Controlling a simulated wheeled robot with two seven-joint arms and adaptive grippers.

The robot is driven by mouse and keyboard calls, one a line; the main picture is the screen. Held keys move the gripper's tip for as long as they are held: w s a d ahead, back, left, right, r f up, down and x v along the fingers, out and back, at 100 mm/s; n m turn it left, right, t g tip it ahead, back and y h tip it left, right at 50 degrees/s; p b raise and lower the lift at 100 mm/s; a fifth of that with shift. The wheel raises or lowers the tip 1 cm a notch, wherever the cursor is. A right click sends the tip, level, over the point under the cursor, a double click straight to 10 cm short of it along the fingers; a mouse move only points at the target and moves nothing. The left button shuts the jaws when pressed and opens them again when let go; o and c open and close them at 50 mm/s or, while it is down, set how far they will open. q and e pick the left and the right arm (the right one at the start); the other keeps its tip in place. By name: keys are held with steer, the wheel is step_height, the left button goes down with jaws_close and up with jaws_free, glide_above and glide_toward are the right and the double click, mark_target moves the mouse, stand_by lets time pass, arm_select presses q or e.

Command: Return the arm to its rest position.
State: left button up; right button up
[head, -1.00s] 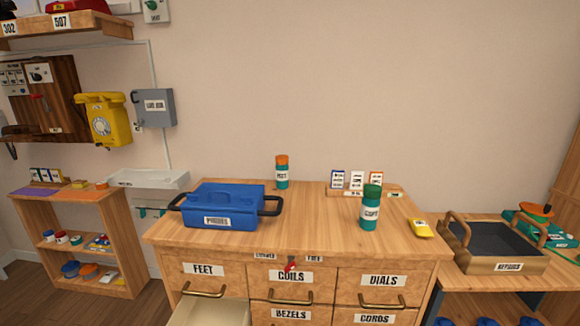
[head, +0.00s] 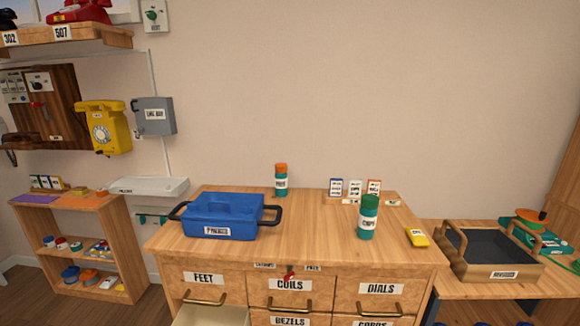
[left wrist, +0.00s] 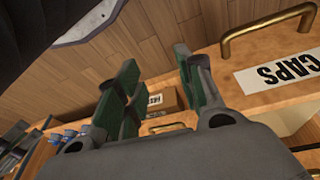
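My left gripper (left wrist: 158,88) shows only in the left wrist view. Its two dark fingers with green inner pads stand apart with nothing held between them. A wooden drawer front labelled CAPS (left wrist: 280,72) with a brass handle is to its right, and wooden floor lies behind the fingers.
The cabinet top (head: 300,245) holds a blue toolbox (head: 222,215), a green-capped jar (head: 368,218), an orange-capped jar (head: 281,180) and a yellow item (head: 416,237). A drawer (head: 210,315) below FEET stands open. A wooden tray (head: 500,272) is at right.

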arm_select(q)
steer(key=s+a+f+p, duration=0.4)
steer(key=s+f+p, duration=0.45)
steer(key=p, duration=0.95)
arm_select(e)
steer(key=s+d+f, duration=0.4)
steer(key=s+f, duration=0.4)
steer(key=f, duration=0.1)
arm_select(q)
steer(key=s+a+r+g+p, duration=0.1)
steer(key=s+a+p, duration=0.1)
steer(key=s+p, duration=0.5)
steer(key=s+a+r+y+p, duration=0.1)
steer(key=s+a+p, duration=0.2)
steer(key=s+p, duration=0.4)
steer(key=shift+s+g, duration=0.4)
steer(key=shift+s, duration=0.45)
arm_select(e)
steer(key=s+d+r+g, duration=0.1)
steer(key=s+d, duration=0.1)
steer(key=s, duration=0.6)
steer(key=s+d+r+h, duration=0.1)
steer(key=s+d, duration=0.2)
steer(key=s, duration=0.5)
steer(key=shift+r+g, duration=0.2)
steer(key=shift+g, duration=0.2)
